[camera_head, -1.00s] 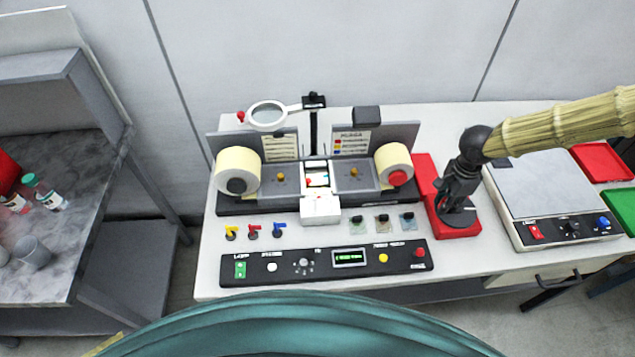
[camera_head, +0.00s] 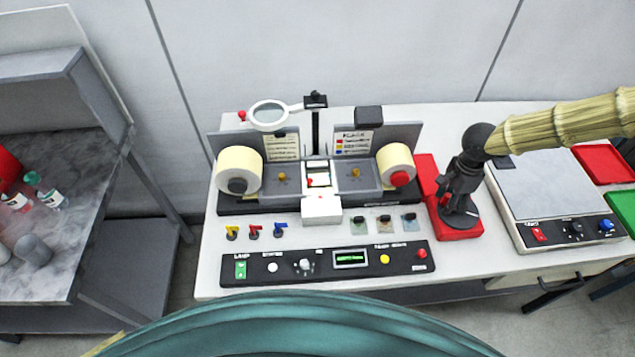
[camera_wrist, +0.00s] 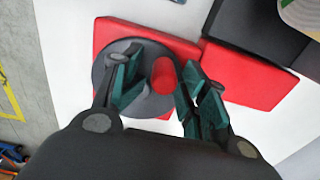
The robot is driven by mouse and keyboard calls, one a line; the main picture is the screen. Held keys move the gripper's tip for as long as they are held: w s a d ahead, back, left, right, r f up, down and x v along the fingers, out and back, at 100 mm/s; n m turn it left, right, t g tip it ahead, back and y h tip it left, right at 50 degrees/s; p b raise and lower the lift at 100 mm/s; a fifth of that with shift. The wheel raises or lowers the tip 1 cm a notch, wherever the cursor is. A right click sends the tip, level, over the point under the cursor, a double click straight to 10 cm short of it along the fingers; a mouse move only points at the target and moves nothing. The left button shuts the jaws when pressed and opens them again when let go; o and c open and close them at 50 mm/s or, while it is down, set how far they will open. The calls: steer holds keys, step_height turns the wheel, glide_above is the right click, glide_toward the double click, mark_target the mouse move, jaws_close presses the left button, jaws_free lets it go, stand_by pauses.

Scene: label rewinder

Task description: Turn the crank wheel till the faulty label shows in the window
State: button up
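The crank wheel (camera_wrist: 150,103) is a dark grey disc on a red base (camera_wrist: 125,35) in the wrist view. Its upright red handle (camera_wrist: 164,75) stands between the two fingers of my gripper (camera_wrist: 157,85). The fingers are apart; a gap shows left of the handle, and the right finger is close to it. I cannot tell if it touches. In the head view my gripper (camera_head: 460,185) points down over the wheel and hides much of it. The label window (camera_head: 318,174) lies between the two label rolls, with a pale label and a red mark at its left. Print is too small to read.
The left roll (camera_head: 239,169) and right roll (camera_head: 396,164) flank the window. A magnifier (camera_head: 269,114) stands behind. A control panel (camera_head: 325,263) with a lit green display runs along the front. A scale (camera_head: 550,200) and red and green trays stand right of my arm.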

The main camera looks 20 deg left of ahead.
steer(key=shift+r, duration=0.1)
steer(key=shift+r, duration=4.55)
